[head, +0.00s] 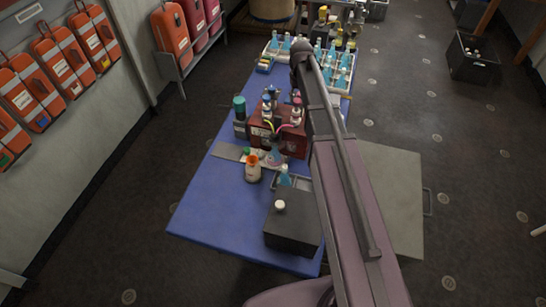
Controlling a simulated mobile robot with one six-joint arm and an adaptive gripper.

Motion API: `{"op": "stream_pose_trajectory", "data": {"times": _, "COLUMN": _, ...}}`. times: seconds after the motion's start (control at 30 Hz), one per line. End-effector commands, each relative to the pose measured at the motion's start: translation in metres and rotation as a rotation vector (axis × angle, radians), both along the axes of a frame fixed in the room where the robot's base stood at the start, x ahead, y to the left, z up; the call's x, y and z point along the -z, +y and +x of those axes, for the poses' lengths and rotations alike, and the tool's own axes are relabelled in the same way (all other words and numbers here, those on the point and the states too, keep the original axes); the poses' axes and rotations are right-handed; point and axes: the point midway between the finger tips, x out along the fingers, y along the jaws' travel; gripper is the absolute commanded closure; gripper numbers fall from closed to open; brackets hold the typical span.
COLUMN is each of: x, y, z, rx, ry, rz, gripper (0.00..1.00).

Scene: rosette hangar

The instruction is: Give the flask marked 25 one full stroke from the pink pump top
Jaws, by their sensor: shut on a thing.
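A dark red box (292,142) stands mid-table and holds several bottles with coloured tops. One bottle (297,112) at its right has a reddish or pink top; another (266,108) has a blue top. Thin pink and yellowish tubes show at the box's front. A small flask with blue liquid (275,156) stands just in front of the box. Another blue flask (285,176) is closer, by a small tray. I cannot read the number 25 on either. My arm rises over the table's right side; its gripper is hidden, so I cannot see what it touches.
The blue table (205,215) is clear at its near left. Racks of blue flasks (342,68) stand at the far end.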

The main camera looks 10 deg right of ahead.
Motion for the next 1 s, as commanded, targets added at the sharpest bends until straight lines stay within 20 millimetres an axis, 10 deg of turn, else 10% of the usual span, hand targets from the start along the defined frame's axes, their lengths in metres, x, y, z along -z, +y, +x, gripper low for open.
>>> {"op": "stream_pose_trajectory", "data": {"times": 0.97, "x": 0.012, "y": -0.001, "z": 0.000, "rx": 0.001, "ry": 0.000, "rz": -0.001, "gripper": 0.83}}
{"op": "stream_pose_trajectory", "data": {"times": 1.0, "x": 0.012, "y": -0.001, "z": 0.000, "rx": 0.001, "ry": 0.000, "rz": -0.001, "gripper": 0.50}}
